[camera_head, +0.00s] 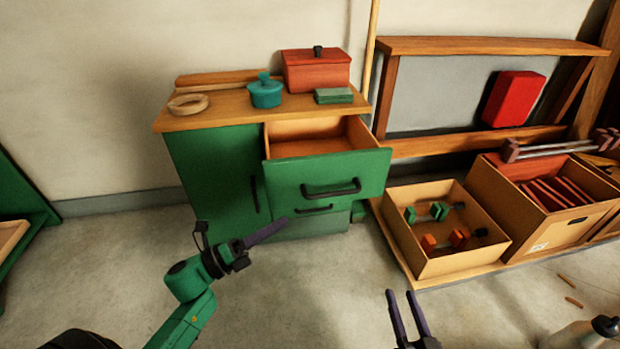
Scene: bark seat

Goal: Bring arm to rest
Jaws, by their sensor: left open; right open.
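My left gripper (264,234) is on a green arm that comes in from the lower left. It is in front of the green cabinet (208,172), below the open drawer, with nothing seen in it. Seen side-on, its two fingers overlap. My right gripper (405,299) shows at the bottom edge, right of centre, with two dark fingers apart and nothing between them. It is over the bare floor. The upper drawer (330,176) is pulled out, and its visible inside looks empty. Most of my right arm is out of view.
On the cabinet stand a wooden ring (188,104), a teal pot (266,93), a red box (316,72) and a green block (334,96). An open carton (470,263) with small blocks and a deeper carton (545,224) stand right. A bottle (580,335) is lower right.

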